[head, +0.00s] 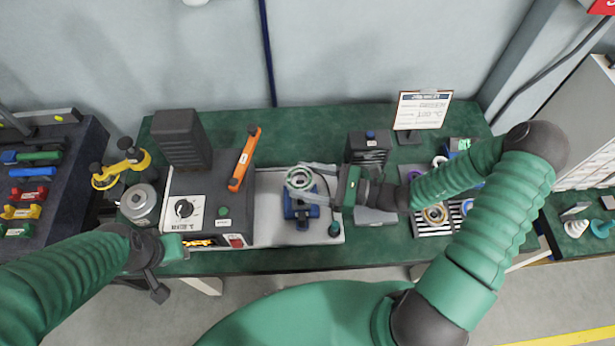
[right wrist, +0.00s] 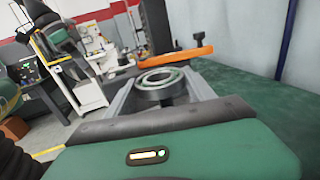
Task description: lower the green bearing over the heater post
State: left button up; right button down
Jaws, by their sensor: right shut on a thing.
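The green bearing (head: 299,178), a metal ring with a green band, is held level between the fingers of my right gripper (head: 305,181). In the right wrist view the bearing (right wrist: 158,84) sits between both fingers, with its centre hole showing. Under it in the head view is a blue device (head: 301,214) on a pale plate, apparently the heater. Its post is hidden by the bearing and fingers, so I cannot tell whether the bearing is around it or above it. My left gripper (head: 165,262) is at the table's front left; its jaws are unclear.
A control box (head: 184,212) with a dial and an orange-handled bar (head: 244,160) stand to the left. A metal pot (head: 140,203) is farther left. A striped tray with rings (head: 428,228) lies to the right. A sign (head: 421,110) stands behind; green mat (head: 300,120) is bare at the back.

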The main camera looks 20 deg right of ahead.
jog(key=shift+d+p, duration=0.1)
jog(key=shift+p, duration=0.2)
dwell(0.4)
jog(key=shift+f+b, duration=2.75)
jog(key=shift+f, duration=1.6)
jog(key=c, duration=0.6)
grip_release()
jog(key=shift+s+r, duration=0.1)
jog(key=shift+r, duration=0.05)
jog(key=o, duration=0.3)
notch_tip(320, 180, up, 11)
jog(key=p, duration=1.1)
